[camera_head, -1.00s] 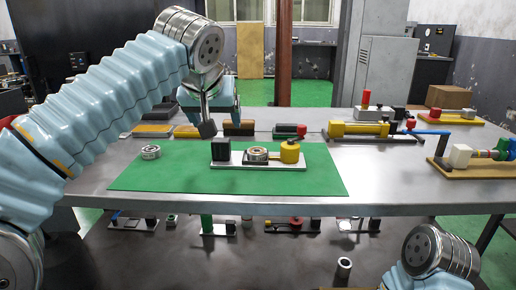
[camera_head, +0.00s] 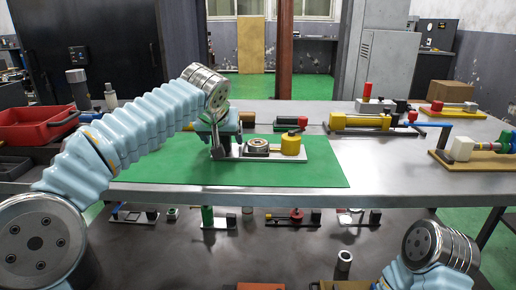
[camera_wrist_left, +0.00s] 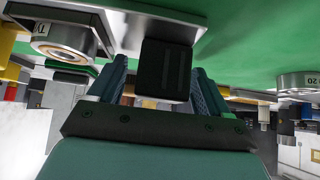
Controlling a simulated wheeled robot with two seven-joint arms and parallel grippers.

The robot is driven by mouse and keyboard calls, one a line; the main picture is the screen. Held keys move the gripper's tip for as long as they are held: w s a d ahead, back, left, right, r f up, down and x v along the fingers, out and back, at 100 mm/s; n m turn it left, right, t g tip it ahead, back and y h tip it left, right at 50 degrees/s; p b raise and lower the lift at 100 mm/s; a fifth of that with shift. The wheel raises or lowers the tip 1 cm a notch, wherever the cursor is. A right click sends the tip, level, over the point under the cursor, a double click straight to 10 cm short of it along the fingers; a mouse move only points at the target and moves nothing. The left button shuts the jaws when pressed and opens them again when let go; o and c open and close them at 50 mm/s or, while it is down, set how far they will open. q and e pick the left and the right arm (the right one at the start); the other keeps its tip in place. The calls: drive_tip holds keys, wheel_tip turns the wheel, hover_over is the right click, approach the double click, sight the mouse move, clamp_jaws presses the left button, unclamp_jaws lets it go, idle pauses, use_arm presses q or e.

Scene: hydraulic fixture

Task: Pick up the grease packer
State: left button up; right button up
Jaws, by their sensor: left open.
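The likely grease packer is a fixture on a light metal base plate (camera_head: 272,156), lying on the green mat (camera_head: 315,175). It carries a bearing-like ring (camera_head: 257,146), a yellow cylinder (camera_head: 291,145) and a black block at its left end. My left gripper (camera_head: 217,150) is at that end and hides most of the block in the head view. In the left wrist view, the black block (camera_wrist_left: 166,70) stands between the open fingers, with visible gaps on both sides. The ring (camera_wrist_left: 66,42) shows at upper left. My right gripper is out of view.
A loose bearing (camera_wrist_left: 300,84) lies on the mat in the left wrist view; my arm hides it in the head view. A yellow-cylinder fixture (camera_head: 368,122) and a wooden-base fixture (camera_head: 475,160) stand farther right. A red tray (camera_head: 35,125) is at left. The mat's right side is clear.

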use_arm(q)
drive_tip(key=shift+r, duration=0.1)
drive_tip(key=c, duration=1.4)
drive_tip(key=shift+r, duration=0.15)
drive_tip(key=shift+r+p, duration=0.3)
drive_tip(key=shift+r, duration=0.35)
drive_tip(key=s+d+f+v, duration=0.2)
drive_tip(key=v, duration=1.5)
drive_tip(key=shift+s+d+r, duration=0.2)
drive_tip(key=shift+s+r, duration=0.1)
drive_tip(key=shift+s, duration=0.05)
